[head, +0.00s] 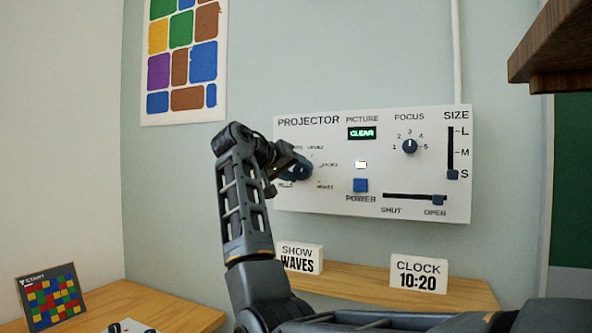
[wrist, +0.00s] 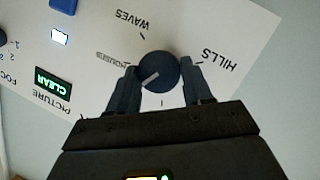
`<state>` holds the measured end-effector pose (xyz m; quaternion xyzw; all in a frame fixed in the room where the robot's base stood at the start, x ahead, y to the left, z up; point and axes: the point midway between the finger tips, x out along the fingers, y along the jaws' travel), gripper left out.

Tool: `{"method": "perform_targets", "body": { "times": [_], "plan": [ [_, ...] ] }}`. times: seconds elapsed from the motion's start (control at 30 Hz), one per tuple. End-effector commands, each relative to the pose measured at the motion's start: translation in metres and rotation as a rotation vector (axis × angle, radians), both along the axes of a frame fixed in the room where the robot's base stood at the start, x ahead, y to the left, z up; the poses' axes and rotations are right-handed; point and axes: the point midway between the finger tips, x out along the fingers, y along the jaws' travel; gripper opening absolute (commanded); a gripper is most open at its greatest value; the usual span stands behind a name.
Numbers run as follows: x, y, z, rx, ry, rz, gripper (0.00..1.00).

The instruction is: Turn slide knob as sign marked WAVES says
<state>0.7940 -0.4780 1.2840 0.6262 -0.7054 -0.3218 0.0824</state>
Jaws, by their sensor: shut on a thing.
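The projector panel (head: 330,190) is on the wall in the head view. Its dark slide knob (wrist: 158,70) is at the panel's left, mostly hidden behind my arm in the head view. My gripper (wrist: 159,75) is shut on the knob, one finger on each side. In the wrist view the knob's white pointer line points to the lower left, away from the WAVES label (wrist: 133,18) and below the HOUSES label (wrist: 112,58). The HILLS label (wrist: 220,62) is at the right. A sign reading SHOW WAVES (head: 299,258) stands on the shelf.
The panel also has a green CLEAR display (head: 361,133), a focus knob (head: 410,146), a blue power button (head: 361,185), a size slider (head: 452,174) and a shut/open slider (head: 438,200). A CLOCK 10:20 sign (head: 418,274) stands below. A wooden ledge (head: 550,45) juts in at upper right.

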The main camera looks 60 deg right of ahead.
Motion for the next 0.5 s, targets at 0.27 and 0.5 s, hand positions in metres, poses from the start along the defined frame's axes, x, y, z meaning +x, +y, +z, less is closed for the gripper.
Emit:
{"method": "perform_targets", "body": {
  "times": [0.27,0.5],
  "plan": [
    [-0.0025,-0.0004,0.0006,0.024,-0.262,-0.002,0.19],
    [-0.0045,-0.0007,0.0006,0.042,-0.489,-0.003,0.19]
  ]
}}
